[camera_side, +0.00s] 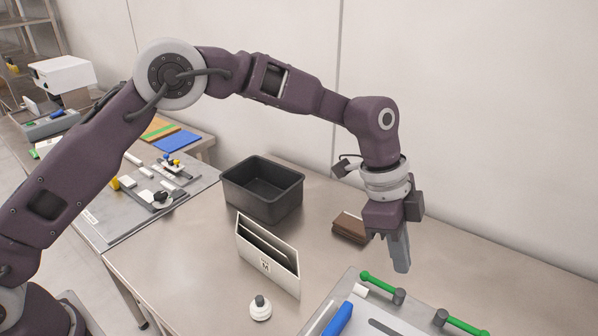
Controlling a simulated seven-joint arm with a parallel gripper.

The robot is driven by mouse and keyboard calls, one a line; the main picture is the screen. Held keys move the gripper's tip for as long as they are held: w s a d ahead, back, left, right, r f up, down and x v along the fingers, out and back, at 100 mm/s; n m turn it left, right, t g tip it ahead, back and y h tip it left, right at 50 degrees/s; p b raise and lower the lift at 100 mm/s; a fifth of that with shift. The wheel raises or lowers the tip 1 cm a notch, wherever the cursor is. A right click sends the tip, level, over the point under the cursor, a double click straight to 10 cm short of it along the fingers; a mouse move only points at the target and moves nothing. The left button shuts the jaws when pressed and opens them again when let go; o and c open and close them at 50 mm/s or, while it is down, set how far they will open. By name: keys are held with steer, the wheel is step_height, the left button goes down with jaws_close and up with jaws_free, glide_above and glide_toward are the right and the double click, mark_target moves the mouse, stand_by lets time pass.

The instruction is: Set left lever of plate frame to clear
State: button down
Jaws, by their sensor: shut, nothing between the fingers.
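The plate frame (372,306) is a light grey panel at the bottom right, cut off by the picture's lower edge. It carries two green levers with grey ends. The left lever (377,284) lies near the panel's back left corner, and the right lever (462,325) lies farther right. A small white piece (361,290) sits beside the left lever. No readable clear marking shows. My gripper (402,265) points down with its fingers together and empty. In the picture it is above and right of the left lever, apart from it.
A blue handle (338,320) lies on the panel's left part. A white divided holder marked M (268,265), a white knob-like piece (260,308), a black bin (262,190) and a brown block (350,229) stand on the table. The table right of my gripper is clear.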

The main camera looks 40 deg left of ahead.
steer(key=s+a+r+n+t, duration=0.1)
steer(key=s+a+r+n, duration=0.2)
steer(key=a+r, duration=0.4)
steer(key=s+a+r+n+t+y, duration=0.1)
steer(key=s+a+r+n, duration=0.2)
steer(key=a+r, duration=0.4)
steer(key=shift+s+a, duration=0.6)
steer(key=shift+s, duration=0.1)
steer(key=shift+r, duration=0.1)
steer(key=s+a+n+t+y, duration=0.1)
steer(key=s+a+n, duration=0.4)
steer(key=s, duration=0.5)
steer(key=s+a+n+t+y, duration=0.1)
steer(key=s+a+n+t, duration=0.1)
steer(key=s+a+n, duration=0.3)
steer(key=s+a, duration=0.4)
steer(key=s, duration=0.2)
steer(key=shift+s+a+f+n+y, duration=0.3)
steer(key=shift+a+f+n+y, duration=0.05)
steer(key=shift+f+n+y, duration=0.05)
